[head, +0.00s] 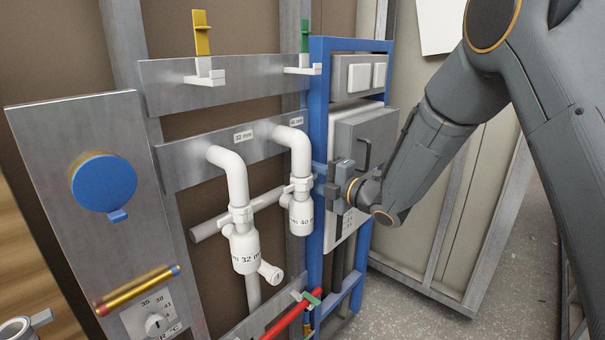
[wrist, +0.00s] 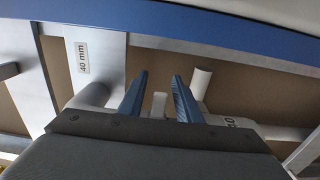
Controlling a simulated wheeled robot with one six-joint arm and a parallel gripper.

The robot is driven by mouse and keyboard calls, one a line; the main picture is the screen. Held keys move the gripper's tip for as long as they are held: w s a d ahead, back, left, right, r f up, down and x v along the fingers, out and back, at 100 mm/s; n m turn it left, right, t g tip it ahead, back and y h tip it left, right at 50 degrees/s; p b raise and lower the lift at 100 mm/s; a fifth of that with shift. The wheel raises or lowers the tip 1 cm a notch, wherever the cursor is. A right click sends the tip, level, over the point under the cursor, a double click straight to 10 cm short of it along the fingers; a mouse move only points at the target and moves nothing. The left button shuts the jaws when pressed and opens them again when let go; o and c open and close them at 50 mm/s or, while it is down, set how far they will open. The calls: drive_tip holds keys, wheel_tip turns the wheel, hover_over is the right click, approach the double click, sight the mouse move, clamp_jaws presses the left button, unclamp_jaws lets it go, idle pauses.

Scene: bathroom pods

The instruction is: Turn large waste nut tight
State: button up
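The large waste nut (head: 302,184) is a white collar on the 40 mm waste pipe (head: 300,150), above the white trap body marked 40 (head: 301,215). My gripper (head: 322,178) is just right of this nut in the head view. In the wrist view its two blue fingers (wrist: 158,84) are apart, pointing at the pipework. A small white piece (wrist: 158,104) shows between them, perhaps a tab of the nut; I cannot tell whether the fingers touch it. The gripper body hides much of the pipe and trap in the wrist view.
The smaller 32 mm waste pipe (head: 236,175) with its nut (head: 240,214) stands to the left. A blue frame (head: 318,110) with a grey box (head: 362,140) is close beside my gripper. A red pipe (head: 285,322) runs below. Clear floor (head: 430,310) lies at the right.

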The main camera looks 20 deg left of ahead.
sight(316, 177)
drive_tip(key=shift+b+v, duration=1.05)
drive_tip(key=shift+v, duration=2.9)
drive_tip(key=shift+w, duration=0.1)
